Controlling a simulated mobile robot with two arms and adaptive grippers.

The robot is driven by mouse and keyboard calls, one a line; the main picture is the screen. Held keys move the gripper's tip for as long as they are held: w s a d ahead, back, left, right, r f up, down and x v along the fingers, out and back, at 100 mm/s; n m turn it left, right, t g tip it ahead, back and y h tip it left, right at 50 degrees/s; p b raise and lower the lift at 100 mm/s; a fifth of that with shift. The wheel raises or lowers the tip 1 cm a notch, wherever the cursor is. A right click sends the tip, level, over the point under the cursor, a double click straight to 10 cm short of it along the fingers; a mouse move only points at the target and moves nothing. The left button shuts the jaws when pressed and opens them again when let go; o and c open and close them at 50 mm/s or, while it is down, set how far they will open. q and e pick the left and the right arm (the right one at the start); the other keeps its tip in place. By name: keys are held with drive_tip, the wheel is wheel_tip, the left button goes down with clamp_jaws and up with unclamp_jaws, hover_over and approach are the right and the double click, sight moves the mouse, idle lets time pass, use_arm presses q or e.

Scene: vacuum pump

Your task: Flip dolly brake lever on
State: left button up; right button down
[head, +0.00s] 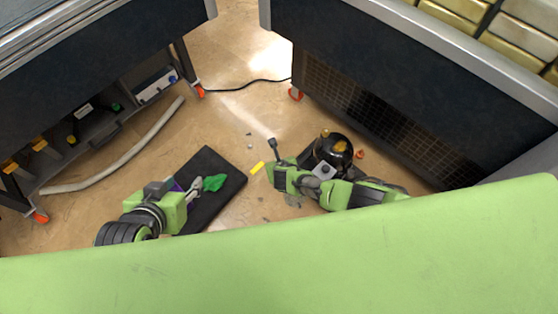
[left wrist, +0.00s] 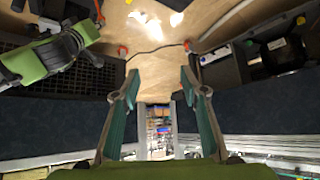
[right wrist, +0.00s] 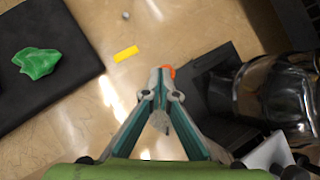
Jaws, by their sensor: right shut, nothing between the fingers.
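In the right wrist view, my right gripper (right wrist: 160,75) is shut and empty. Its fingertips overlap an orange brake lever (right wrist: 170,69) at the left edge of the dark dolly (right wrist: 217,88); most of the lever is hidden, and contact cannot be told. The glossy black vacuum pump (right wrist: 265,95) stands on the dolly. The pump (head: 335,150) also shows in the head view beside my right arm, which hides the right fingertips there. My left gripper (head: 200,187) is over the black mat, away from the dolly. In the left wrist view its fingers (left wrist: 160,74) are open and empty.
The black mat (head: 222,165) carries a green cloth (head: 214,182). A yellow strip (head: 257,168) lies on the floor between mat and dolly. Dark benches on orange casters (head: 295,94) stand behind. A pale hose (head: 125,155) and black cable (head: 245,85) lie on the floor.

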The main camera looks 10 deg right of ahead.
use_arm(q)
drive_tip(key=shift+s+a+f+g, duration=0.35)
drive_tip(key=shift+s+f, duration=0.15)
drive_tip(key=shift+s, duration=0.25)
use_arm(e)
drive_tip(key=shift+r, duration=0.15)
